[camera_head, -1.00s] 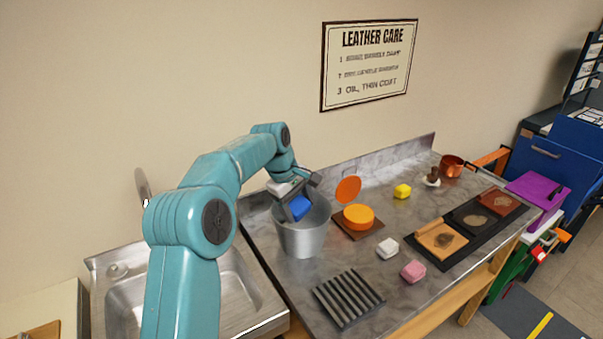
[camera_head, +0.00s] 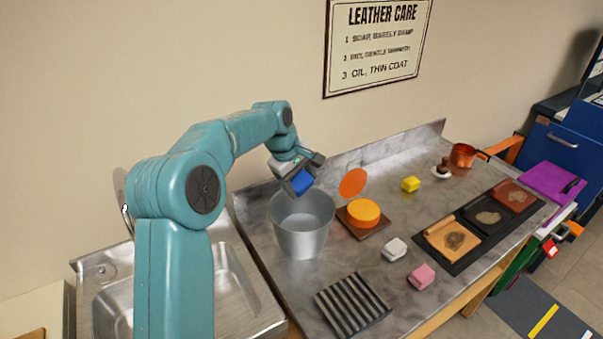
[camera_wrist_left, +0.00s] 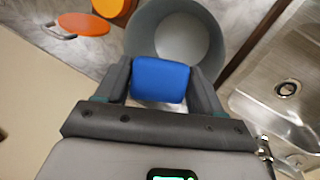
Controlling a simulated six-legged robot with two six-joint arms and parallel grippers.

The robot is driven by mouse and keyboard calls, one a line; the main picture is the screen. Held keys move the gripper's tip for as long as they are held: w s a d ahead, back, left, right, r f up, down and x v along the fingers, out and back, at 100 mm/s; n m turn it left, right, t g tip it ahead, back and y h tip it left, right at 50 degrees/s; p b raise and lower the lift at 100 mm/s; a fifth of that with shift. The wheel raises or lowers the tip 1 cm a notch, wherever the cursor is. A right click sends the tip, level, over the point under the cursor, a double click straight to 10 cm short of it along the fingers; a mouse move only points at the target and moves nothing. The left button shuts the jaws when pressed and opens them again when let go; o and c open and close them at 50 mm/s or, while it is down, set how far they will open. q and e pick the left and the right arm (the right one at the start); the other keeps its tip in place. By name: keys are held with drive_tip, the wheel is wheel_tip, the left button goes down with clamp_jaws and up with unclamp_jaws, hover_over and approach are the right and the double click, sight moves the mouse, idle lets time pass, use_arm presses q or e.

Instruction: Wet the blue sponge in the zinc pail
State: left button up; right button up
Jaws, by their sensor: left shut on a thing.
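The zinc pail (camera_head: 302,238) stands upright on the counter beside the sink. Its open mouth also shows in the left wrist view (camera_wrist_left: 200,35). My left gripper (camera_head: 300,182) is shut on the blue sponge (camera_head: 302,184), just above the pail's back rim. In the left wrist view the sponge (camera_wrist_left: 160,80) sits between the two fingers (camera_wrist_left: 158,85), with the pail's inside beyond it. The visible inside of the pail looks plain grey; I cannot tell the water level. My right gripper is not in view.
White (camera_head: 395,249), pink (camera_head: 421,276) and yellow (camera_head: 410,184) sponges lie farther right. A slatted rack (camera_head: 352,303) lies in front. The sink (camera_head: 240,285) is left.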

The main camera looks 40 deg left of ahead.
use_arm(q)
drive_tip(key=shift+w+a+f, duration=0.2)
drive_tip(key=shift+w+a, duration=0.05)
drive_tip(key=shift+w, duration=0.1)
drive_tip(key=shift+w+a+f, duration=0.1)
drive_tip(key=shift+w, duration=0.25)
drive_tip(key=shift+d+r, duration=0.2)
drive_tip(key=shift+d, duration=0.05)
drive_tip(key=shift+s, duration=0.35)
drive_tip(key=shift+a+f+b, duration=0.15)
drive_tip(key=shift+f+b, duration=0.15)
drive_tip(key=shift+b, duration=0.05)
wheel_tip(320, 180, down, 9)
drive_tip(key=b, duration=0.6)
drive_tip(key=shift+w+b, duration=0.25)
drive_tip(key=shift+b, duration=0.15)
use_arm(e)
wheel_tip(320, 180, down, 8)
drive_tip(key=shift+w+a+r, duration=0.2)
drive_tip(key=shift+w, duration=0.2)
